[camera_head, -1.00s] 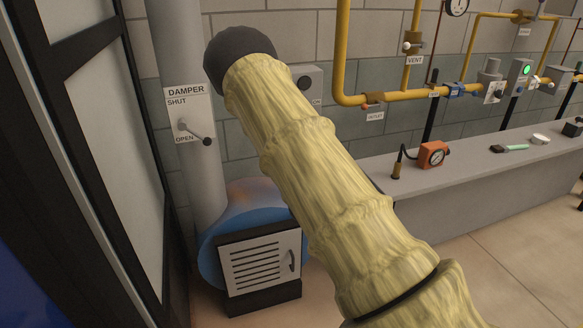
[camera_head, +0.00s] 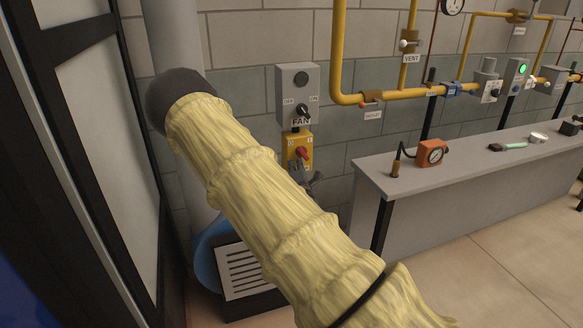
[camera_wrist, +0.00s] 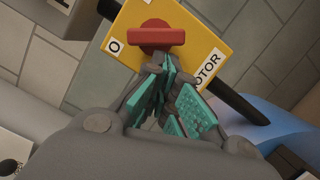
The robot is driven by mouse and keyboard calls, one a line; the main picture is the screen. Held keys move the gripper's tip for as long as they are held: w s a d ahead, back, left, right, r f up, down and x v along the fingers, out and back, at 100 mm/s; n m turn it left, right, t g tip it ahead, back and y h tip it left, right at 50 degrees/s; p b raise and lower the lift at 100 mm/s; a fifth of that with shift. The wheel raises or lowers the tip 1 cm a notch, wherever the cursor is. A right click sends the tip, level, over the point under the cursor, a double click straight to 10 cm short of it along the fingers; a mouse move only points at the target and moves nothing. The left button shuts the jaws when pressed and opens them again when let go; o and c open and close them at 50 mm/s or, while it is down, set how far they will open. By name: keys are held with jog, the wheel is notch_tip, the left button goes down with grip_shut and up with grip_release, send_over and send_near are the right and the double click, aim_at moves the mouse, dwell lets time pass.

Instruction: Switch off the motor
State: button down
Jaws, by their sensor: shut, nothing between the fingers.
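The motor switch is a yellow plate (camera_head: 291,150) with a red knob (camera_head: 302,153), on the wall below the grey fan box. In the wrist view the yellow plate (camera_wrist: 190,30) bears "O" and "MOTOR" marks, and the red handle (camera_wrist: 157,37) lies level across the picture. My gripper (camera_head: 312,178) is just below the knob in the head view. In the wrist view its teal-padded fingers (camera_wrist: 168,72) are shut and empty, with tips close under the red handle. I cannot tell whether they touch it. The plate's lower part is partly hidden by the fingers.
The grey fan box (camera_head: 298,85) with an OFF/ON knob is directly above. A blue housing with a louvred panel (camera_head: 247,268) is below, partly behind my arm. A bench (camera_head: 370,178) with an orange gauge (camera_head: 432,153) stands right. Yellow pipes (camera_head: 338,50) run along the wall.

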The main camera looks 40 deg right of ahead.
jog(key=w+a+f+b, duration=0.2)
jog(key=a+f, duration=0.1)
jog(key=b+v, duration=0.1)
jog(key=v, duration=0.9)
jog(key=shift+s, duration=0.35)
